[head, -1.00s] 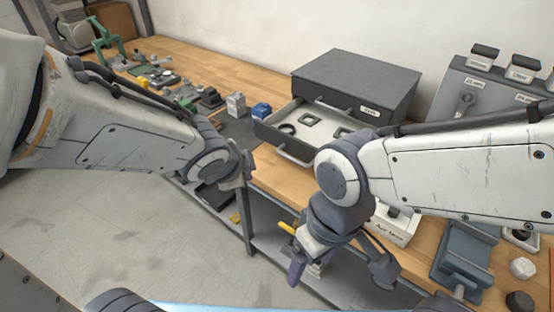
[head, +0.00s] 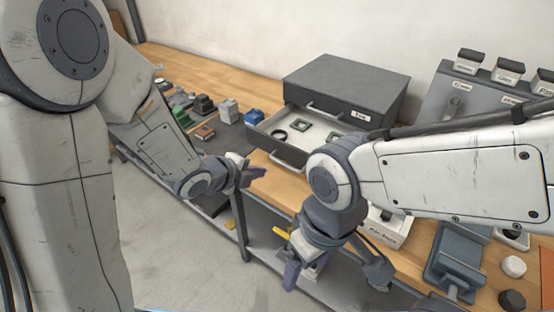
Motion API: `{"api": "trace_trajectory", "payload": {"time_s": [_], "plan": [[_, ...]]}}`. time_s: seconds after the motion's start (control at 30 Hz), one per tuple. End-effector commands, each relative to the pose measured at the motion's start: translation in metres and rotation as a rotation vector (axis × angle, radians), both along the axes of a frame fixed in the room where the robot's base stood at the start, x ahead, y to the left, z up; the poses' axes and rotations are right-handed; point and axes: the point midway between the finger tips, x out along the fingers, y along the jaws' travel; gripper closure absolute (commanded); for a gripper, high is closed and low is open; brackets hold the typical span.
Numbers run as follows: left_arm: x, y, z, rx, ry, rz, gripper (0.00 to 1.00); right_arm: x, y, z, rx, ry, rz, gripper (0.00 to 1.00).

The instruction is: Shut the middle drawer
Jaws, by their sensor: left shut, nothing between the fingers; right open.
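A dark grey drawer cabinet (head: 345,82) stands on the wooden bench. One drawer (head: 272,146) is pulled out below a shut upper drawer, and it looks like the middle one. Its light interior holds a dark ring (head: 279,135) and small square parts (head: 302,125). The handle on its front is partly hidden by my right arm. My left gripper (head: 252,172) is shut and empty, just in front of and left of the open drawer's front; I cannot tell whether it touches. My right gripper (head: 334,276) is open and empty, pointing down at the bench's front edge.
A labelled white bin (head: 385,230) and a grey vise-like block (head: 459,255) stand to the right. A grey panel (head: 478,95) stands at the back right. A lower shelf (head: 270,240) runs under the bench.

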Motion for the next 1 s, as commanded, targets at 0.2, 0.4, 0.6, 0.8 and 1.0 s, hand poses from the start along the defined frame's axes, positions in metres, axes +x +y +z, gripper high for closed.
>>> {"api": "trace_trajectory", "payload": {"time_s": [0.2, 0.4, 0.6, 0.8, 1.0], "plan": [[0.025, -0.019, -0.027, 0.002, 0.003, -0.001, 1.0, 0.0, 0.0, 0.006, 0.0, 0.0, 0.0, 0.22], [0.05, -0.036, -0.038, 0.002, 0.0, 0.0, 1.0, 0.0, 0.0, 0.017, 0.0, 0.0, 0.0, 0.22], [0.065, -0.046, -0.043, 0.003, -0.001, 0.001, 1.0, 0.0, 0.0, 0.022, 0.0, 0.0, 0.0, 0.22], [0.067, -0.047, -0.044, 0.003, -0.001, 0.002, 1.0, 0.0, 0.0, 0.022, 0.0, 0.0, 0.0, 0.22], [0.067, -0.047, -0.044, 0.003, -0.001, 0.002, 1.0, 0.0, 0.0, 0.022, 0.0, 0.0, 0.0, 0.22]]}}
